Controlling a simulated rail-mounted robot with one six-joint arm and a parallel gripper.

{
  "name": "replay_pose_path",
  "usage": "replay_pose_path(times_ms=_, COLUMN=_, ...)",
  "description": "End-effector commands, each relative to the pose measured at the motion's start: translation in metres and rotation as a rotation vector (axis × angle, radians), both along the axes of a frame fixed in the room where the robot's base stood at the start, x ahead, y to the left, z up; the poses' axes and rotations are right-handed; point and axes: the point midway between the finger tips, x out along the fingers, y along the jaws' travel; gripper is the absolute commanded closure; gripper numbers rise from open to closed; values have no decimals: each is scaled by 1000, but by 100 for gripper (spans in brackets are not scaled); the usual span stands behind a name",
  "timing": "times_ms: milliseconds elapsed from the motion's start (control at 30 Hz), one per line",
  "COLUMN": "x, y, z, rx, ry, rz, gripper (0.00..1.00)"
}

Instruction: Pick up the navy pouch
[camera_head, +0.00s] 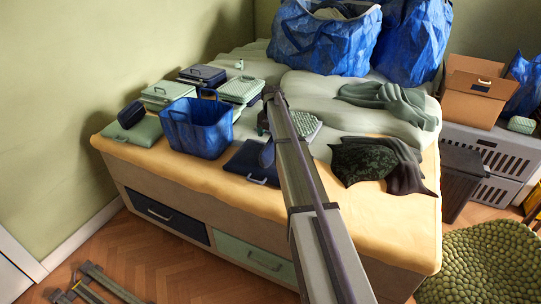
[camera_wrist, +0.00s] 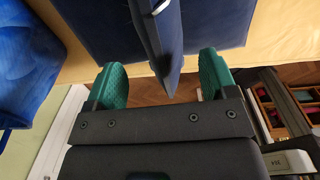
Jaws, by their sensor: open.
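My gripper (camera_wrist: 162,72) is open, with its two green fingertips apart in the wrist view. A navy piece (camera_wrist: 165,35) with a metal handle reaches between the fingertips, apart from both. In the head view, a flat navy pouch (camera_head: 240,162) with a handle lies at the bed's front edge, and a small upright navy piece (camera_head: 267,153) stands on it beside my arm. I cannot tell which of these navy things is the named pouch. A small rounded navy pouch (camera_head: 131,113) also lies on a green case at the left. My arm hides the gripper in the head view.
A blue bag (camera_head: 198,128) stands left of the flat navy pouch. Green cases (camera_head: 160,94) and a dark navy case (camera_head: 203,75) lie behind it. Large blue bags (camera_head: 322,38) stand at the back. Dark cloths (camera_head: 380,165) lie to the right. The yellow front edge (camera_head: 350,220) is clear.

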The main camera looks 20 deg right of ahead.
Motion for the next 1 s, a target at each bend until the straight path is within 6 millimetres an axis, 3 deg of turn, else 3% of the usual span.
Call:
replay_pose_path(times_ms=233, x=-2, y=0, z=-50, rx=0, ry=0, rz=0, gripper=21)
replay_pose_path(times_ms=500, x=-1, y=1, z=-49, rx=0, ry=0, rz=-1, gripper=21)
replay_pose_path(times_ms=1000, x=-1, y=1, z=-49, rx=0, ry=0, rz=-1, gripper=69)
